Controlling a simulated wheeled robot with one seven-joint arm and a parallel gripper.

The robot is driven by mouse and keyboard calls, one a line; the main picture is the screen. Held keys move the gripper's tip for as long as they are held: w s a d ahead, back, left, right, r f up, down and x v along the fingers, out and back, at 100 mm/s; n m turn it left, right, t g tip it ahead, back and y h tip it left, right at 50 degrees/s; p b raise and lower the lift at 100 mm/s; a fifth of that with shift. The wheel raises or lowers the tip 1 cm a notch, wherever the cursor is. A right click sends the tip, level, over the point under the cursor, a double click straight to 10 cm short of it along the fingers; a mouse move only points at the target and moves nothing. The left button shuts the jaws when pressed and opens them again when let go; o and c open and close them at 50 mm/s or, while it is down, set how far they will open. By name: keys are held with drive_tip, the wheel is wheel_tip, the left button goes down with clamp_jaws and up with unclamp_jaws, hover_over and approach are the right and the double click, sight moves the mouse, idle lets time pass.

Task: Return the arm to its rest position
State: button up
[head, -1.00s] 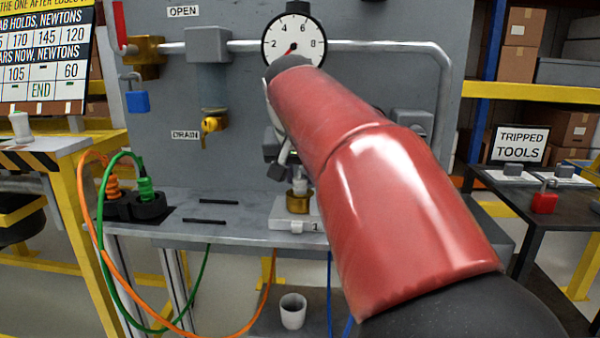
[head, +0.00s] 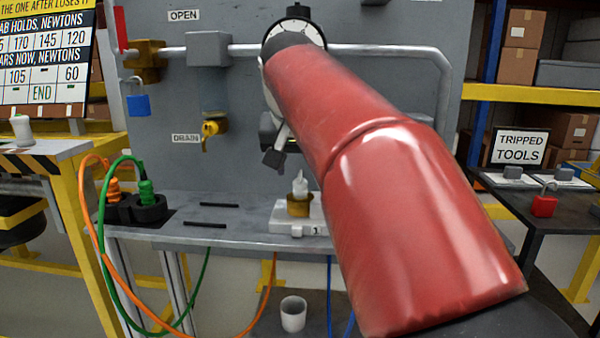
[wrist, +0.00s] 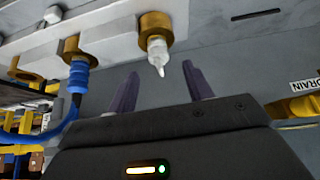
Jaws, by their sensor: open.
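My arm's red link (head: 400,200) crosses the middle of the head view and hides much of the panel. My gripper (head: 274,158) shows partly beside it, above the bench and left of the link. In the wrist view my gripper (wrist: 160,76) has its two dark fingers apart with nothing between them. A white nozzle-like piece (wrist: 158,50) in a brass ring (wrist: 155,22) lies beyond the fingertips, apart from them. In the head view the white piece (head: 300,184) stands upright in its brass holder (head: 299,206) on the bench.
The grey panel (head: 330,90) carries a pipe, a partly hidden gauge (head: 307,25) and a yellow drain valve (head: 212,129). Orange and green hoses (head: 145,190) plug in at the bench's left. A blue-collared hose (wrist: 78,75) shows in the wrist view. A table stands at right.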

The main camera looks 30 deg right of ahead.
drive_tip(key=s+a+f+n+y, duration=0.1)
drive_tip(key=s+a+f+n, duration=0.1)
drive_tip(key=s+a+f, duration=0.2)
drive_tip(key=s+a+f+n+y, duration=0.1)
drive_tip(key=s+a+f, duration=0.3)
drive_tip(key=s+f, duration=0.4)
drive_tip(key=s+a+f+n+y, duration=0.1)
drive_tip(key=s+a+f+n, duration=0.2)
drive_tip(key=s+f, duration=0.3)
wheel_tip(320, 180, down, 5)
drive_tip(key=shift+s+a+f+n+y, duration=0.2)
drive_tip(key=shift+a+n+y, duration=0.15)
drive_tip(key=shift+a, duration=0.4)
